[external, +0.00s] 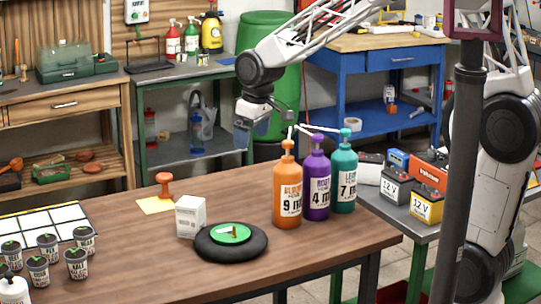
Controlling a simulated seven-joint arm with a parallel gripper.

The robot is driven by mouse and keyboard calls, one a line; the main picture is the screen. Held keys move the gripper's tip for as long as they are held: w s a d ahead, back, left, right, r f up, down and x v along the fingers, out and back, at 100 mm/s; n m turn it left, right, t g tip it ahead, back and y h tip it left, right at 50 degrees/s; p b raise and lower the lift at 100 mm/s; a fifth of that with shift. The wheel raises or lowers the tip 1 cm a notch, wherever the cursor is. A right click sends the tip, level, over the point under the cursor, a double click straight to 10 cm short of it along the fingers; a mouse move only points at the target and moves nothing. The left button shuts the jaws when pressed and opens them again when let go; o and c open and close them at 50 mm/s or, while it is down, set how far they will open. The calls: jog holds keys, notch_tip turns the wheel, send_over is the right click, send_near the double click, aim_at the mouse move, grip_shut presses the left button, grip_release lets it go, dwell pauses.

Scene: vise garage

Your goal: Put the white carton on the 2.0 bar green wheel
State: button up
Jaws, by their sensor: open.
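The white carton (191,216) stands upright on the brown table, just behind and to the left of a wheel. The wheel is a black tyre (258,247) lying flat with a green centre (230,233) and a small brown peg standing in it. No pressure marking is legible on it. The carton looks very close to the tyre; I cannot tell whether they touch. My gripper (243,138) is open and empty, high above the table's back edge, behind and above the carton and wheel.
Orange (288,190), purple (316,188) and teal (344,182) pump bottles stand right of the wheel. A red-handled stamp (164,185) on a yellow note, a white grid sheet (45,222) and several small pots (77,263) are to the left.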

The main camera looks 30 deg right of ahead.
jog(key=s+d+r+m, duration=0.2)
jog(key=s+d+r, duration=0.1)
jog(key=s+d, duration=0.45)
jog(key=s+d+r+m, duration=0.1)
jog(key=s+d+r, duration=0.3)
jog(key=s+d, duration=0.3)
jog(key=s+d+m, duration=0.2)
jog(key=s+d, duration=0.3)
jog(key=s, duration=0.2)
jog(key=s+d+m+t+h, duration=0.1)
jog(key=s+d, duration=0.4)
jog(key=s, duration=0.2)
jog(key=shift+s+f+m, duration=0.35)
jog(key=shift+m, duration=0.05)
jog(key=shift+o, duration=0.4)
jog(key=shift+d, duration=0.1)
jog(key=shift+w, duration=0.1)
